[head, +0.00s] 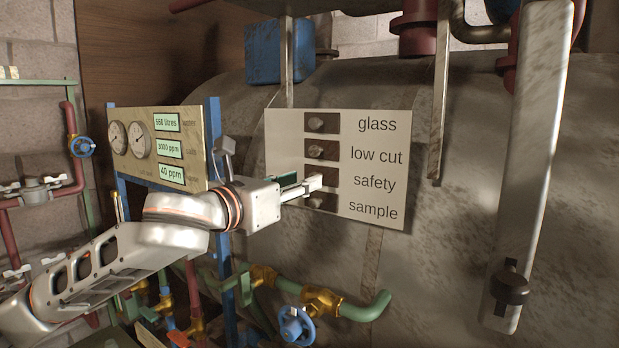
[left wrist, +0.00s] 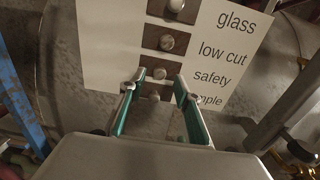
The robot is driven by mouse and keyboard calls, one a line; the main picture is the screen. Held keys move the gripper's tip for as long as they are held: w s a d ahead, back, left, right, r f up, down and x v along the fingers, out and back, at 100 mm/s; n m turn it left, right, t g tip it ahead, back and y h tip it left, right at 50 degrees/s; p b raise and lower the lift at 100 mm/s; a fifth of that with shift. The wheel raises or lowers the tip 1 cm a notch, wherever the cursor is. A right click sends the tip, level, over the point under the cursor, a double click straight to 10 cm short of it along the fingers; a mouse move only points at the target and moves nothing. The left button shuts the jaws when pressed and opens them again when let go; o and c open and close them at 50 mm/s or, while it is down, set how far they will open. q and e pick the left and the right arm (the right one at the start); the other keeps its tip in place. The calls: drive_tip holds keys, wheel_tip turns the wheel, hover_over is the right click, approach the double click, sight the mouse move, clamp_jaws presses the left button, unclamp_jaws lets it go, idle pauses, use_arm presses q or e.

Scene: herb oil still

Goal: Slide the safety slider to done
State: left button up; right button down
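A pale panel (head: 285,140) on the tank carries slider slots labelled glass, low cut, safety and sample. My left gripper (head: 308,186) is at the safety row in the head view and hides the safety knob there. In the left wrist view, the round safety knob (left wrist: 160,73) shows in its dark slot, between or just beyond the two green-padded fingertips of my left gripper (left wrist: 157,84). The fingers are apart, with a gap on either side of the knob; contact cannot be told. My right gripper is out of view.
The low cut knob (head: 315,152) is just above, and the sample knob (left wrist: 153,97) just below. A gauge board (head: 150,146) stands left, near my arm. Green pipe (head: 365,308) and a blue valve wheel (head: 297,325) lie below. A long pale bar (head: 535,150) hangs right.

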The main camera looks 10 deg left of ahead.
use_arm(q)
drive_tip(key=x, duration=0.3)
drive_tip(key=shift+w+d, duration=0.2)
drive_tip(key=shift+w, duration=0.1)
clamp_jaws()
